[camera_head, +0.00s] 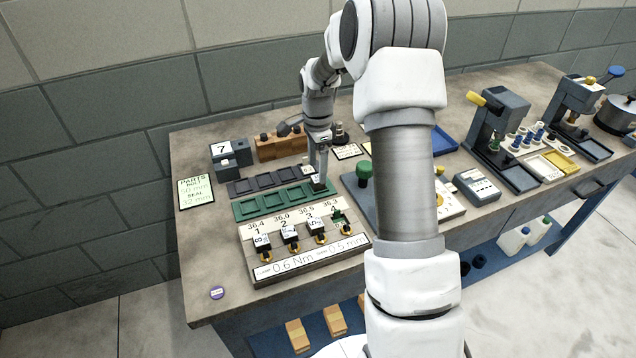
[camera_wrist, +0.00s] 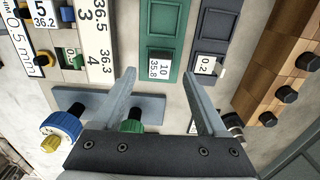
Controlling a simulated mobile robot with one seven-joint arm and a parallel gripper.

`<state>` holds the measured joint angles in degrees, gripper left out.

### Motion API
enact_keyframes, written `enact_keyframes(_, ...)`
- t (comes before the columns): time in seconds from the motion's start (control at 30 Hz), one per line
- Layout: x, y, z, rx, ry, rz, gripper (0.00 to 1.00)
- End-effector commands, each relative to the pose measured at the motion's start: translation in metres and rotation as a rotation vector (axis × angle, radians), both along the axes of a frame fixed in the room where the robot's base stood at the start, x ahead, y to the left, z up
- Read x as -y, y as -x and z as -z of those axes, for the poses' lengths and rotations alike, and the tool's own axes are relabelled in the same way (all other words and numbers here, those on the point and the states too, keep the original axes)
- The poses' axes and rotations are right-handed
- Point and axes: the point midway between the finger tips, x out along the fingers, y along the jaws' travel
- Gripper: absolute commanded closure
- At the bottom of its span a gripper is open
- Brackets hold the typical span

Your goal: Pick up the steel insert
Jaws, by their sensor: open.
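A small steel insert with a white label reading "10 35.8" (camera_wrist: 160,65) sits in an end compartment of the green tray (camera_wrist: 163,22). The green tray also shows in the head view (camera_head: 243,208), with the insert close below my gripper (camera_head: 318,176) at its right end. My gripper is open and empty, pointing down. In the wrist view its fingertips (camera_wrist: 157,73) appear on either side of the insert. I cannot tell how far above it they are. Steel blocks (camera_head: 264,242) stand in numbered places on the grey board (camera_head: 300,270); place 4 shows a green piece (camera_head: 340,217).
A dark tray (camera_head: 240,187) lies behind the green one, with a "0.2" piece (camera_wrist: 205,65) at its end. A wooden block with knobs (camera_head: 280,147) stands behind. A green-knobbed tool (camera_head: 364,170) stands close to the right. The bench's front left corner is mostly clear.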

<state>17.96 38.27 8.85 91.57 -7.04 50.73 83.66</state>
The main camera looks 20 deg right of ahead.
Motion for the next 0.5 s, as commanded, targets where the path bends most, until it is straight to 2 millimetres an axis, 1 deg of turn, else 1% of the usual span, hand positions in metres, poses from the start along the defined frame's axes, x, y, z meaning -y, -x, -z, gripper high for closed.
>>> enact_keyframes(0.03, 0.001, 0.001, 0.010, -0.003, -0.001, 0.001, 0.25)
enact_keyframes(0.1, 0.001, 0.001, 0.020, -0.003, -0.001, 0.001, 0.25)
enact_keyframes(0.2, 0.001, 0.001, 0.031, -0.002, -0.001, 0.000, 0.25)
enact_keyframes(0.3, 0.001, 0.001, 0.035, 0.000, 0.000, 0.000, 0.25)
enact_keyframes(0.47, 0.001, 0.001, 0.035, 0.001, 0.000, 0.000, 0.25)
enact_keyframes(0.5, 0.001, 0.001, 0.035, 0.001, 0.000, 0.000, 0.27)
